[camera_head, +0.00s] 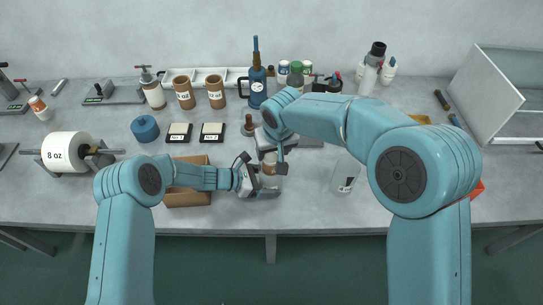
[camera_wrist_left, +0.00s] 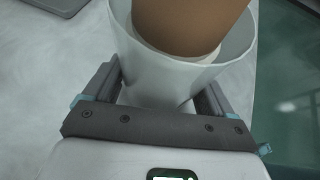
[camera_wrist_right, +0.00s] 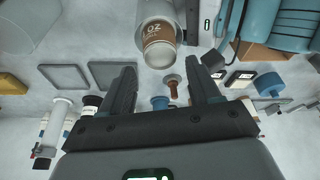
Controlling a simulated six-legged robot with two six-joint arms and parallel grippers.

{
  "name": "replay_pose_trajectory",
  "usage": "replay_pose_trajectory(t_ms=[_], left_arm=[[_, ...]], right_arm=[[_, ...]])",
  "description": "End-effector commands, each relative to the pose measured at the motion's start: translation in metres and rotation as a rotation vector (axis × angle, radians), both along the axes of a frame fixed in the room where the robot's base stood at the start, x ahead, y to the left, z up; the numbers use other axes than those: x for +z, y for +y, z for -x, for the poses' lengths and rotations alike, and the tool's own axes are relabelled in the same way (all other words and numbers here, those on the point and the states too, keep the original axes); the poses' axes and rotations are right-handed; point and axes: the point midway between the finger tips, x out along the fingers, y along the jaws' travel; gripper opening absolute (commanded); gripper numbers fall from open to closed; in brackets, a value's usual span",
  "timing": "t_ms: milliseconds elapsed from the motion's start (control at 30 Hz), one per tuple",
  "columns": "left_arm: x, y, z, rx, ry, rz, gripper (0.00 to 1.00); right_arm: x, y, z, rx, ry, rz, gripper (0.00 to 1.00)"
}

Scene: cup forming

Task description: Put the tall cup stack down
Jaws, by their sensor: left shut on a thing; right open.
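The tall cup stack (camera_head: 271,168) is a brown printed cup inside a whitish, translucent outer cup, near the table's front middle. My left gripper (camera_head: 262,186) is shut on the outer cup, low on its side. The left wrist view shows its fingers on both sides of the white outer cup (camera_wrist_left: 150,88), with the brown cup (camera_wrist_left: 190,22) inside. My right gripper (camera_head: 264,161) is open and empty beside the stack. In the right wrist view, the stack (camera_wrist_right: 159,48) lies beyond the open fingers (camera_wrist_right: 161,84). Whether the stack's base touches the table is hidden.
A cardboard bin (camera_head: 190,198) stands left of the stack, partly behind my left arm. A clear container (camera_head: 345,174) stands to the right. Bare table lies in front.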

Motion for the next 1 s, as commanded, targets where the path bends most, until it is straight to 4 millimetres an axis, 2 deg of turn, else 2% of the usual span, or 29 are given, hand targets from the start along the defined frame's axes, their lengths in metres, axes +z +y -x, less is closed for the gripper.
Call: replay_pose_trajectory(t_ms=[100,300,767,800,1000], left_arm=[[-0.001,0.000,0.001,0.000,0.002,-0.001,0.48],[-0.001,0.000,0.001,0.000,0.002,-0.001,0.48],[-0.001,0.000,0.001,0.000,0.002,-0.001,0.48],[-0.001,0.000,0.001,0.000,0.002,-0.001,0.98],[-0.001,0.000,0.000,0.000,0.001,0.000,1.00]], right_arm=[[0.027,-0.002,0.007,0.002,-0.004,-0.001,0.62],[0.053,-0.005,0.016,0.001,-0.001,0.000,0.62],[0.058,-0.005,0.018,0.001,0.001,0.001,0.62],[0.058,-0.005,0.017,0.001,0.001,0.001,0.62],[0.058,-0.005,0.017,0.001,0.001,0.001,0.62]])
